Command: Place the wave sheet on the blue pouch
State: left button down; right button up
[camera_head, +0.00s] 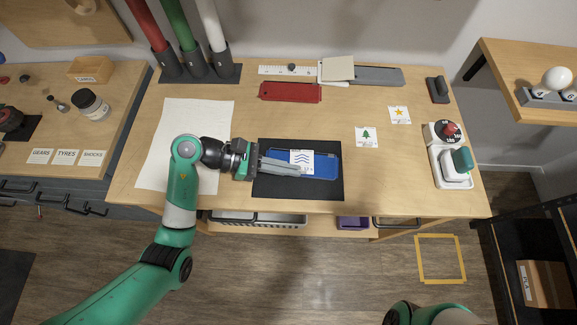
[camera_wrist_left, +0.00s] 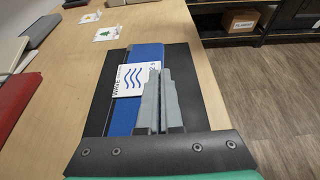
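The white wave sheet (camera_head: 301,160), with blue wavy lines, is over the middle of the blue pouch (camera_head: 327,166). The pouch lies flat on a black mat (camera_head: 335,192). My left gripper (camera_head: 299,170) reaches in from the left, its grey fingers close together at the sheet's near edge. In the left wrist view the fingertips (camera_wrist_left: 161,74) meet the edge of the wave sheet (camera_wrist_left: 130,78), which juts past the blue pouch (camera_wrist_left: 125,117) on the left. I cannot tell whether the sheet touches the pouch. My right gripper is out of view.
A white sheet of paper (camera_head: 200,112) lies left of the mat. A red plate (camera_head: 290,92), a ruler (camera_head: 275,70) and grey and cream items stand behind. Tree (camera_head: 366,137) and star (camera_head: 400,115) cards lie to the right. The table between mat and right-hand device (camera_head: 452,168) is clear.

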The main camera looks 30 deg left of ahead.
pick_arm(q)
jog(key=shift+f, duration=0.2)
jog(key=c, duration=1.1)
grip_release()
jog(key=shift+r, duration=0.1)
jog(key=shift+r, duration=0.15)
jog(key=shift+a+r, duration=0.1)
jog(key=shift+a, duration=0.1)
jog(key=v, duration=1.1)
jog(key=shift+s+a+r+b, duration=0.15)
jog(key=shift+s+r+b, duration=0.1)
jog(key=shift+b, duration=0.15)
